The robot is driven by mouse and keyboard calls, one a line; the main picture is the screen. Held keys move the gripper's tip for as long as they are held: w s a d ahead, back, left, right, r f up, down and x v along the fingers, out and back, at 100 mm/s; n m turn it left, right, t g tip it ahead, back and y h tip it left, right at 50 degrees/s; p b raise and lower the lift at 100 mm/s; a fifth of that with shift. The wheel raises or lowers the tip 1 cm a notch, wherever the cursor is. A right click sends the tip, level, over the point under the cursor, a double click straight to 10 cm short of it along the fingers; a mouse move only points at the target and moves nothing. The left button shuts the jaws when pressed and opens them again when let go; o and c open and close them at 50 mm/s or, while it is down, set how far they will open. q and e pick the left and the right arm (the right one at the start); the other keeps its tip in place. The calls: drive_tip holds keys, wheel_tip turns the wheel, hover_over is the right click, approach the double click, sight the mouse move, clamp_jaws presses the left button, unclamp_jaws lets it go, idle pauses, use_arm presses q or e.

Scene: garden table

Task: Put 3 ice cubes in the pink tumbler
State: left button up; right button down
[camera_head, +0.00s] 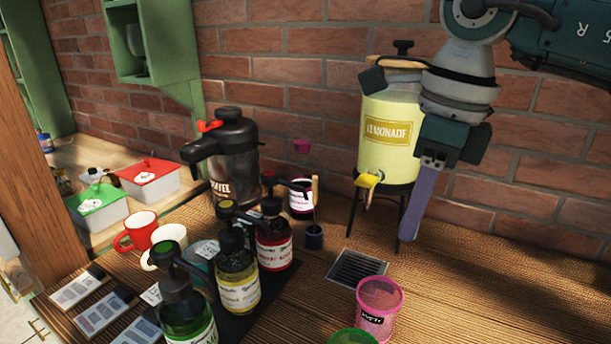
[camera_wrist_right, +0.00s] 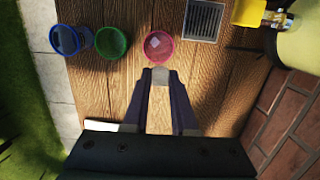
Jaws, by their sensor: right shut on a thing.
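The pink tumbler (camera_head: 379,308) stands upright on the wooden table at the front, right of centre. It also shows in the right wrist view (camera_wrist_right: 158,47), open at the top, with a small pale piece like an ice cube inside. My right gripper (camera_head: 408,236) points down above the table, behind and to the right of the tumbler in the head view. In the right wrist view its long purple fingers (camera_wrist_right: 160,82) are shut on a pale grey ice cube (camera_wrist_right: 160,74) at their tips. The cube is apart from the tumbler. My left gripper is not in view.
A green tumbler (camera_wrist_right: 111,43) and a blue tumbler (camera_wrist_right: 68,40) stand beside the pink one. A metal drain grate (camera_head: 356,268) lies behind it. The lemonade dispenser (camera_head: 388,145) stands at the back near my right arm. Syrup bottles (camera_head: 237,280) stand left; the table's right side is clear.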

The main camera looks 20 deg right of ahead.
drive_tip(key=shift+w+f, duration=0.15)
drive_tip(key=shift+w, duration=0.05)
drive_tip(key=shift+a+f, duration=0.1)
drive_tip(key=shift+f, duration=0.15)
wheel_tip(320, 180, down, 5)
drive_tip(key=b, duration=0.4)
drive_tip(key=shift+s+f, duration=0.1)
drive_tip(key=shift+f, duration=0.1)
drive_tip(key=c, duration=0.6)
unclamp_jaws()
drive_tip(key=shift+c, duration=0.2)
